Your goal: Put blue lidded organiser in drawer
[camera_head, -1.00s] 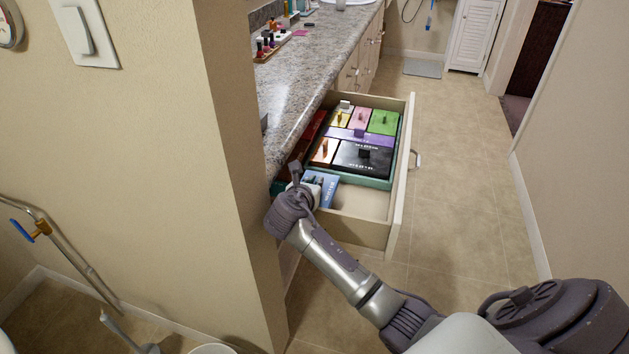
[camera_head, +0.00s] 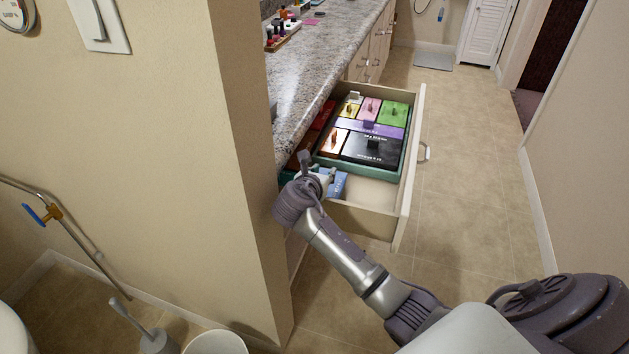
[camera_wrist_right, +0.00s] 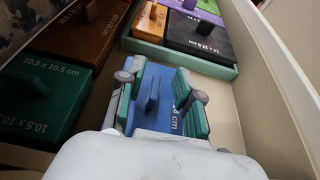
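The blue lidded organiser (camera_head: 337,186) is in the open drawer (camera_head: 372,193), at the near end beside the teal tray. The wrist view shows its blue lid (camera_wrist_right: 160,72) with an upright handle, and part of a white size label. My right gripper (camera_head: 319,174) is over it. In the right wrist view, the fingers (camera_wrist_right: 160,95) stand apart on either side of the handle, with gaps showing. I cannot tell whether the organiser's base rests on the drawer floor. My left gripper is not in view.
A teal tray (camera_head: 402,164) with several coloured lidded boxes fills the drawer's far part. Brown boxes (camera_wrist_right: 92,30) and a green box (camera_wrist_right: 40,98) lie to the left, under the counter (camera_head: 325,60). Bare drawer floor shows right of the organiser. A wall corner stands close left of my arm.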

